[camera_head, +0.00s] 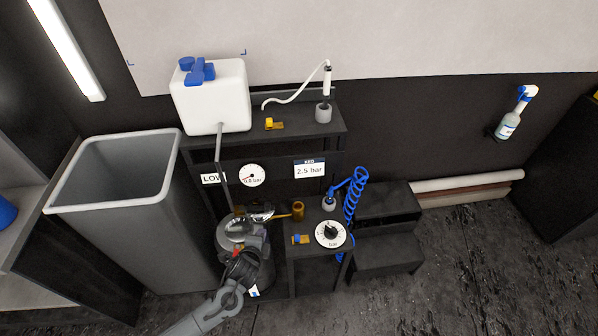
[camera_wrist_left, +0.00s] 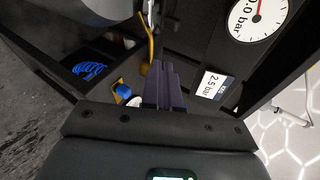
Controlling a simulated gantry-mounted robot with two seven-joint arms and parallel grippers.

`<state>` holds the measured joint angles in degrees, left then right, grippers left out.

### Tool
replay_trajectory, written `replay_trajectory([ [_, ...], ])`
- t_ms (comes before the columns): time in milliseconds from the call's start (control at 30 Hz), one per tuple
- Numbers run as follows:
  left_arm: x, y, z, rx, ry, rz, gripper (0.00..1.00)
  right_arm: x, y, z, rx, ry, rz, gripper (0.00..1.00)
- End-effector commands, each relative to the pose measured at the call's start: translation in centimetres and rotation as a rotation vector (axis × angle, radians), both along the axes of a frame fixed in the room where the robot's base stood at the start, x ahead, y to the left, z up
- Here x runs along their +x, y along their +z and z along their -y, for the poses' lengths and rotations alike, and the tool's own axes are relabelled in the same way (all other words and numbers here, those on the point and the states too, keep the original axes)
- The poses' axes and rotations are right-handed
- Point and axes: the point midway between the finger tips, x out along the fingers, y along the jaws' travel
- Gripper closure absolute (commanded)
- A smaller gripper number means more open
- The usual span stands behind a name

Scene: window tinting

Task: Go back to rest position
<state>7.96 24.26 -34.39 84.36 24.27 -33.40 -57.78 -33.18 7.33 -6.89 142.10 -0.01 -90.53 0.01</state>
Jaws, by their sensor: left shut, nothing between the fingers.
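My left gripper (camera_head: 240,247) is at the grey metal keg (camera_head: 266,275), over its upper part, with the arm coming up from the bottom. In the left wrist view the dark fingers (camera_wrist_left: 165,88) are together, with nothing held between them. They point toward the lower shelf with the blue-and-yellow valve (camera_wrist_left: 123,91). The gripper hides part of the keg in the head view; I cannot tell whether they touch. My right gripper is not in view.
A white tank (camera_head: 210,97) with a blue cap stands on the upper shelf. A gauge (camera_head: 252,175), a "2.5 bar" label (camera_head: 309,169) and a dial (camera_head: 330,234) are right of my gripper. A grey bin (camera_head: 150,215) stands left. Floor at the lower right is clear.

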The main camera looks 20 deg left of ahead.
Motion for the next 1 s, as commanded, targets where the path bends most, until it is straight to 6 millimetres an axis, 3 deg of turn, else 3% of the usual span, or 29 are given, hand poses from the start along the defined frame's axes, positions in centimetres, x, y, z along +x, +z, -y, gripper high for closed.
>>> replay_trajectory([
  [167, -2.7, -2.8, 0.4, -0.007, 0.0, -0.052, 1.0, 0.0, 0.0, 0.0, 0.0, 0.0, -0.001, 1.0],
  [233, -4.7, -4.8, 0.8, -0.022, 0.007, -0.091, 1.0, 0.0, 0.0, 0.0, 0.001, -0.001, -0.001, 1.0],
  [300, -7.7, -6.6, 1.8, -0.063, 0.019, -0.13, 1.0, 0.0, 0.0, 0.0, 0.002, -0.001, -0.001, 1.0],
  [433, -13.5, -7.0, 5.0, -0.205, 0.048, -0.197, 1.0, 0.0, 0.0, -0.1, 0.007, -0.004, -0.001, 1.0],
  [533, -18.1, -5.3, 6.8, -0.381, 0.142, -0.281, 1.0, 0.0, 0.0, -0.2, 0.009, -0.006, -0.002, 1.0],
  [700, -23.5, -0.3, 7.1, -0.632, 0.353, -0.396, 1.0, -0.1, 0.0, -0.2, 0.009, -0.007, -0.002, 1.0],
  [1000, -27.9, 9.0, 5.2, -0.872, 0.696, -0.469, 1.0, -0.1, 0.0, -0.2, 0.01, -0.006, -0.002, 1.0],
])
